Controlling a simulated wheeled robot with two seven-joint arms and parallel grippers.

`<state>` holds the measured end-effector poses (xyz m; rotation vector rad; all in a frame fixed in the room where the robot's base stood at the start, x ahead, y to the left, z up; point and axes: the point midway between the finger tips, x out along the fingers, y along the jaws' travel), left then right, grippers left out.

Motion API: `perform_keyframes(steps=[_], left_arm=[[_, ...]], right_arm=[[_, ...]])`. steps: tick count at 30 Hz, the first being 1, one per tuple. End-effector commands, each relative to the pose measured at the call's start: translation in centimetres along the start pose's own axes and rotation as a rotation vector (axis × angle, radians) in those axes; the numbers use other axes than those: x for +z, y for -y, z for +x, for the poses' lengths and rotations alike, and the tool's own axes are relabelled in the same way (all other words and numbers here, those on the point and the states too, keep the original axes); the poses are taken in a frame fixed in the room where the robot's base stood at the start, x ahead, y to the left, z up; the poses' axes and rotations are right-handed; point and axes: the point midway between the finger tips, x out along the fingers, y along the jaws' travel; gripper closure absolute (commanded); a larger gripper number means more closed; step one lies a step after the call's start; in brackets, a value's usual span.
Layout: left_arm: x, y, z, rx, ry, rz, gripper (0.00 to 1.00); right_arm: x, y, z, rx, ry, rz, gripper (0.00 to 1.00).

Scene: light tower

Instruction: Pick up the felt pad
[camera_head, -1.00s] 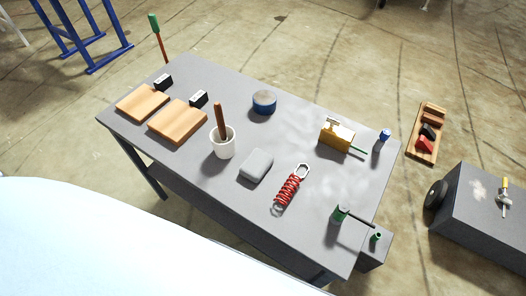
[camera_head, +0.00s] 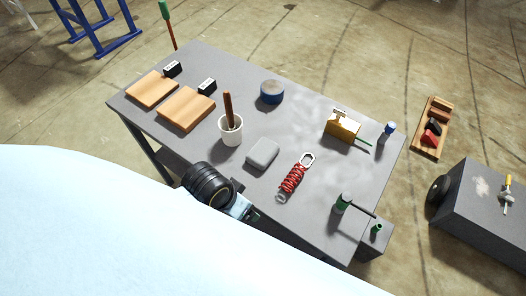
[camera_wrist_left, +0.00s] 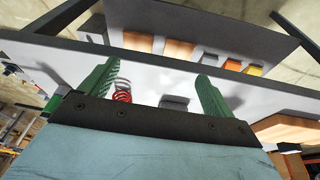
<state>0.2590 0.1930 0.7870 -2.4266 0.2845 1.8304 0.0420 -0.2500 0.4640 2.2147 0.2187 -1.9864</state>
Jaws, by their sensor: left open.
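The felt pad appears to be the light grey rounded block (camera_head: 262,152) lying flat near the front middle of the table. A small grey block, probably the same pad, shows between the fingers in the left wrist view (camera_wrist_left: 175,103). My left gripper (camera_head: 254,215) is at the table's front edge, on the near side of the pad and apart from it. In the left wrist view its green fingers (camera_wrist_left: 157,85) are spread, with nothing held between them. My right gripper is not in view.
A white cup (camera_head: 231,131) with a brown stick stands left of the pad. A red coiled cord with a clip (camera_head: 291,178) lies right of it.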

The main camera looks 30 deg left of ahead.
Motion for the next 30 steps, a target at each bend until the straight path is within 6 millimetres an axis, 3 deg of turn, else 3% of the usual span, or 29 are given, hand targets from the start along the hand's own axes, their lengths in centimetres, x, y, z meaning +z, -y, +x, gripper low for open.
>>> perform_keyframes(steps=[1, 3, 14, 17, 24, 30], left_arm=[[-1.8, -0.6, -1.4, 0.019, -0.017, 0.014, 0.11], [-3.1, -1.2, -1.8, 0.043, -0.011, 0.024, 0.11], [-9.6, -2.4, -1.6, 0.105, 0.061, 0.071, 0.11], [-12.1, -1.6, -1.7, 0.092, 0.106, 0.073, 0.11], [-17.4, 2.7, -3.5, 0.004, 0.229, 0.009, 0.11], [-19.4, 5.1, -4.8, -0.045, 0.276, -0.049, 0.11]], right_arm=[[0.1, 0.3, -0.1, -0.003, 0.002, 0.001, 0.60], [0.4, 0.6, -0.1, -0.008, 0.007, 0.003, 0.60], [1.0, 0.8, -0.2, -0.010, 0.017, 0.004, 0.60], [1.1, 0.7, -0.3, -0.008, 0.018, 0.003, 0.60], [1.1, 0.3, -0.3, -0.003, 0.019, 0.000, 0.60], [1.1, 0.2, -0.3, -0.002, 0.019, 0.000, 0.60]])
